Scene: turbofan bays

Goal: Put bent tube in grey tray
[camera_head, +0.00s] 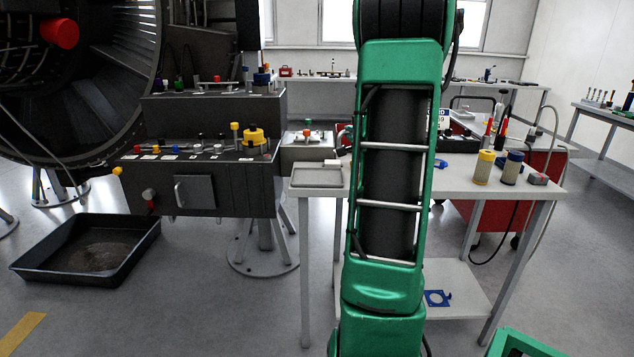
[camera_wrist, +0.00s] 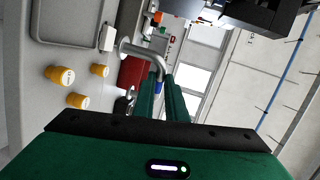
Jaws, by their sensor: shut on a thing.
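The bent tube (camera_wrist: 140,53) is a grey metal elbow with a blue end; it shows in the wrist view. My gripper (camera_wrist: 162,84) has green fingers shut on the tube at its blue end. The tube's bare part sticks out beyond the fingertips. The grey tray (camera_head: 318,178) is a shallow tray at the left end of the light table in the head view. It also shows in part at the top left of the wrist view (camera_wrist: 36,22), apart from the tube.
The table (camera_head: 455,180) bears a yellow-capped canister (camera_head: 483,167) and a blue-capped one (camera_head: 512,168) at right. A small white block (camera_head: 333,163) lies by the tray's back edge. A dark stepped bench (camera_head: 215,170) with several fittings stands left of the table.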

